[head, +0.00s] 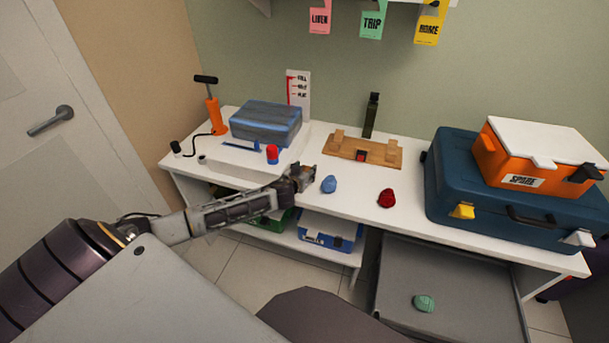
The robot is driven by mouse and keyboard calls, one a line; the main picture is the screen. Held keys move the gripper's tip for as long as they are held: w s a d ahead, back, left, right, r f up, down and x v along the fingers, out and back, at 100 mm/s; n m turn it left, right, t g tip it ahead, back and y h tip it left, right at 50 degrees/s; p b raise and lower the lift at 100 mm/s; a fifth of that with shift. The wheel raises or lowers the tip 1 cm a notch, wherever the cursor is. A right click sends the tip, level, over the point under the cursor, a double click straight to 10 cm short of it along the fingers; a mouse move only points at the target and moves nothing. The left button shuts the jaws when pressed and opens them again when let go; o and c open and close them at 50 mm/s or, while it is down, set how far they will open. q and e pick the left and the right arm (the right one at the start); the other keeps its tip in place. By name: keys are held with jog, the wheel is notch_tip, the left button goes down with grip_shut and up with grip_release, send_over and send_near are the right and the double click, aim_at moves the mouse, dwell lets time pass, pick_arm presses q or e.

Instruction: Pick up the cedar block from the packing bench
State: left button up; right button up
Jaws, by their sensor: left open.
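The white packing bench (350,186) runs along the wall. On it lies a light-brown wooden piece (376,153) with raised ends and a small dark red item in its middle. I cannot tell whether this is the cedar block; no other plain wooden block shows clearly. My left gripper (309,175) is open at the bench's front edge, left of and nearer than the wooden piece, and apart from it. What lies right behind its fingers is partly hidden. My right gripper is not in view.
A blue lump (329,184) and a red lump (387,198) lie right of the gripper. A striped blue bundle (266,122), orange pump (213,112) and red-capped item (272,154) are left. A blue case (440,170) carrying an orange box (500,155) fills the right end.

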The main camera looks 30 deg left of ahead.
aim_at(305, 170)
pick_arm(q)
jog(key=c, duration=0.8)
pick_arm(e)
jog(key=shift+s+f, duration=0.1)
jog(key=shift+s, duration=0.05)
pick_arm(q)
jog(key=shift+r, duration=0.1)
jog(key=shift+r, duration=0.4)
notch_tip(305, 170, up, 8)
jog(key=shift+r+p, duration=0.25)
jog(key=shift+p, duration=0.65)
jog(key=shift+r, duration=0.3)
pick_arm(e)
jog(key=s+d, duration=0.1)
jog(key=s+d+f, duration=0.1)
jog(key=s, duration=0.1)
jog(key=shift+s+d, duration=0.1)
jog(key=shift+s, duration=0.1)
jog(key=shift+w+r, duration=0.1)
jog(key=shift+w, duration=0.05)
